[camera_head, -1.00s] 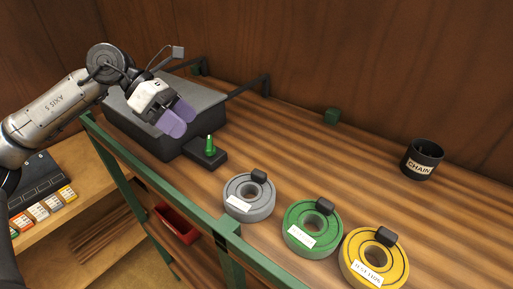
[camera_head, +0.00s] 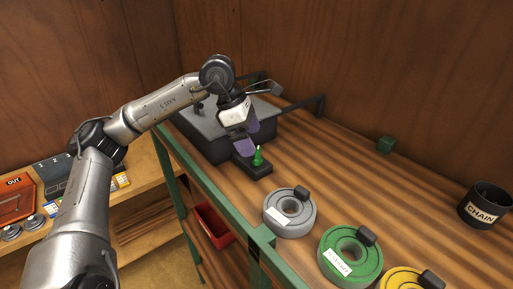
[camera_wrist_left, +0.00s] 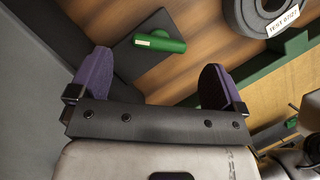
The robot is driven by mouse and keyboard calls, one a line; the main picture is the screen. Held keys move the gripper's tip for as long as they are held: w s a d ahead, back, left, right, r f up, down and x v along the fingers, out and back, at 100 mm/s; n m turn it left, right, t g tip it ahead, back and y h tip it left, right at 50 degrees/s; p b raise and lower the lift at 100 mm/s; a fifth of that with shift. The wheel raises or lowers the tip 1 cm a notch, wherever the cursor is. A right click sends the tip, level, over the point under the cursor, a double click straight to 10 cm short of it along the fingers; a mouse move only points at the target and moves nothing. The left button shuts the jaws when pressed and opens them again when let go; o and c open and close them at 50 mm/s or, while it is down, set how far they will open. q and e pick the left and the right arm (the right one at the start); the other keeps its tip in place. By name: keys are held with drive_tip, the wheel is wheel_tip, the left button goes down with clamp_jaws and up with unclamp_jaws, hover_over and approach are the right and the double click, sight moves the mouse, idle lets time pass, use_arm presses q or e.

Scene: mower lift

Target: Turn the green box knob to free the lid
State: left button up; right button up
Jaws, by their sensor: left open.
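The green knob (camera_head: 258,157) stands on a small dark base (camera_head: 251,168) at the front right of the dark grey box (camera_head: 205,125). In the left wrist view the knob (camera_wrist_left: 160,43) is a green bar with a pale mark, lying ahead of my fingertips and between their lines. My left gripper (camera_head: 248,138) is open, with its purple fingers above and just behind the knob. It also shows open in the left wrist view (camera_wrist_left: 157,78), with nothing between the fingers. The fingers look apart from the knob. My right gripper is not in view.
Grey (camera_head: 290,212), green (camera_head: 350,256) and yellow (camera_head: 405,280) ring weights lie along the bench front. A red bin (camera_head: 214,226) sits below the green bench rail. The bench middle is clear.

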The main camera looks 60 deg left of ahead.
sight(257, 157)
use_arm(q)
drive_tip(key=shift+p+x, duration=0.45)
drive_tip(key=shift+x, duration=1.8)
drive_tip(key=shift+c, duration=0.4)
drive_tip(key=c, duration=0.8)
drive_tip(key=shift+c, duration=0.2)
